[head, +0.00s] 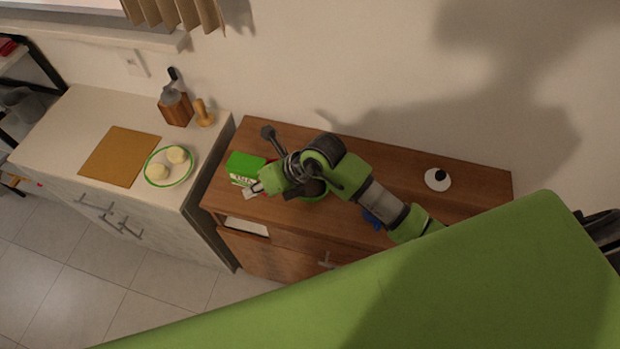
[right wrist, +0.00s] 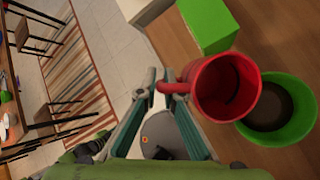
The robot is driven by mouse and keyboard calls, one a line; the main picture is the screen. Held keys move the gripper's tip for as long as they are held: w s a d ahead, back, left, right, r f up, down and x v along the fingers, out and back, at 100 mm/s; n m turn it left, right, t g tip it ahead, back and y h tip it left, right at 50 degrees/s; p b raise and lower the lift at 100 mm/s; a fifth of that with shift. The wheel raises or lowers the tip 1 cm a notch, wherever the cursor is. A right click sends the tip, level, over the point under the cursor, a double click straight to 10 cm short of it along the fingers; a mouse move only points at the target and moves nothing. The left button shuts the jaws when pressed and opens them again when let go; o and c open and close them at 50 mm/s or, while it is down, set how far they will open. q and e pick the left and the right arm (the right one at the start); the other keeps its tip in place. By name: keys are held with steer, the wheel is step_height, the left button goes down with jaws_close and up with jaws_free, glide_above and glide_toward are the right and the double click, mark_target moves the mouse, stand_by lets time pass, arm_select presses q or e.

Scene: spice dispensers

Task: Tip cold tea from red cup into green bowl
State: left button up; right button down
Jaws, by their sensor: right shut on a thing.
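The red cup (right wrist: 212,92) is in the right wrist view, with its mouth facing the camera; its inside looks dark red and I cannot make out liquid. My right gripper (right wrist: 166,84) is shut on the cup's handle. The green bowl (right wrist: 303,123) is just right of the cup, partly behind its rim, with a dark brown round area inside. In the head view, my right arm and gripper (head: 254,190) cover the cup almost wholly, and the bowl (head: 318,199) shows only partly under the wrist. My left gripper is out of view.
A green box (head: 243,167) stands close by on the wooden cabinet (head: 470,185). A blue thing (head: 372,218) and a white round thing with a black knob (head: 437,180) are further right.

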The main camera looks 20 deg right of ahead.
steer(key=shift+w+a+f+n+h+b, duration=0.1)
steer(key=shift+a+h+b, duration=0.1)
steer(key=shift+a+h, duration=0.55)
steer(key=shift+s+a+f+n+h+b, duration=0.15)
steer(key=shift+a+h, duration=0.35)
steer(key=shift+h, duration=0.5)
steer(key=shift+w+a+r+n+h+b, duration=0.15)
steer(key=shift+a+h+b, duration=0.1)
steer(key=shift+a+h, duration=0.5)
steer(key=shift+d, duration=0.15)
step_height(320, 180, up, 5)
steer(key=shift+f+p, duration=0.1)
steer(key=shift+p, duration=0.45)
steer(key=shift+f, duration=0.1)
